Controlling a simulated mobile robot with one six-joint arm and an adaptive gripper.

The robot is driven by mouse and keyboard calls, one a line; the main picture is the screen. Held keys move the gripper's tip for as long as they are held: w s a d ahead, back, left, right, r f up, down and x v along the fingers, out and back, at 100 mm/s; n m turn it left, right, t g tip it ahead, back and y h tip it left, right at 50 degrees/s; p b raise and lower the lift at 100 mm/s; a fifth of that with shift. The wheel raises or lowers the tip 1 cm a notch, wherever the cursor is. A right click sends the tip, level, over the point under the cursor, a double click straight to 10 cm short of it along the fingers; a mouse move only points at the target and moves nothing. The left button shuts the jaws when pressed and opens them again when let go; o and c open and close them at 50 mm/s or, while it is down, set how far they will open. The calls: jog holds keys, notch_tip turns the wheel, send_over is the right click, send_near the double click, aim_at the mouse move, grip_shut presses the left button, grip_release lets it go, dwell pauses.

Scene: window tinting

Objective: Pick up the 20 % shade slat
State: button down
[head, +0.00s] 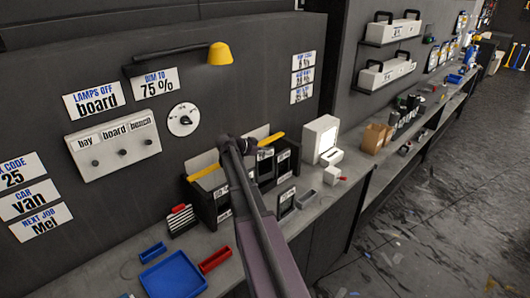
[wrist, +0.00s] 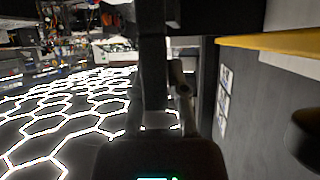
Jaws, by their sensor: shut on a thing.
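My gripper (wrist: 172,100) is shut on a dark, flat upright strip (wrist: 153,62) in the middle of the wrist view, which looks like a slat. No shade label can be read on it. In the head view my arm crosses the bench and hides the gripper's fingers and the held strip. Black bins with labels stand on the bench, one left of my arm (head: 203,207) and one right of it (head: 287,157). Pale panels and yellow strips show at the bins. Their labels are too small to read.
A blue tray (head: 174,274) and a red tray (head: 215,260) lie at the front. A yellow lamp (head: 220,54) juts from the wall above. A switch panel (head: 113,146) and a dial (head: 183,119) are on the wall. A white boxy device (head: 321,138) stands right of the bins.

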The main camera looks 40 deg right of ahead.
jog(key=shift+r+p, duration=1.6)
jog(key=shift+r, duration=0.4)
